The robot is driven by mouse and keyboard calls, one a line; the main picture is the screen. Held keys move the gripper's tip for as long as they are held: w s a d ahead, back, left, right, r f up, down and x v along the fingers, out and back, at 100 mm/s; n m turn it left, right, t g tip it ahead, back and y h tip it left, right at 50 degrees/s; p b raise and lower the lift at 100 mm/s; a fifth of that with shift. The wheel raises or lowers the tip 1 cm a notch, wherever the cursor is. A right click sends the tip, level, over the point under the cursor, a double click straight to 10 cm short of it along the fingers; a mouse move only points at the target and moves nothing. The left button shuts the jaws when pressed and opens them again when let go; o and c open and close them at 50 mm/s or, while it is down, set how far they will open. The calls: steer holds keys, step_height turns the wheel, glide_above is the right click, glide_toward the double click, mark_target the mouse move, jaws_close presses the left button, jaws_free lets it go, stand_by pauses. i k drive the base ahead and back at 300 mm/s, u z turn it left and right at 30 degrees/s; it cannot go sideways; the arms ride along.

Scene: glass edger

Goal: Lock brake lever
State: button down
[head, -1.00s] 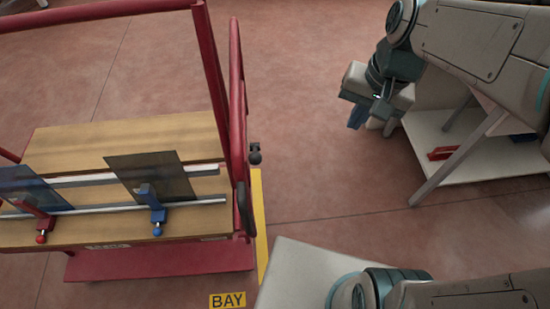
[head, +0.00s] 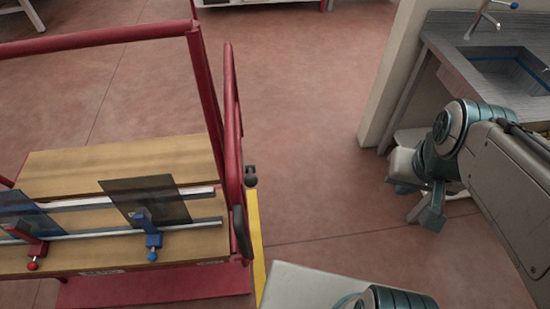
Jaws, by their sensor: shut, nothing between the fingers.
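The red trolley (head: 140,291) stands at the left with a wooden deck and a red rail frame. A short dark lever with a black knob (head: 251,180) sticks out at its right side, beside the post; it may be the brake lever, but I cannot tell its locked state. A dark grip-like part (head: 241,221) shows lower on the same side. My gripper (head: 432,217) is shut and empty, pointing down at the right, well apart from the trolley. My arm partly hides it.
Dark glass panes (head: 147,201) rest on the deck, with a blue clamp (head: 150,236) and a red clamp (head: 32,245). A yellow floor line (head: 255,240) runs along the trolley. A sink counter (head: 475,75) stands at upper right. Floor between is clear.

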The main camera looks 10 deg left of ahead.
mark_target(250, 180)
steer(key=u, duration=0.7)
steer(key=k, duration=0.35)
steer(key=z, duration=0.45)
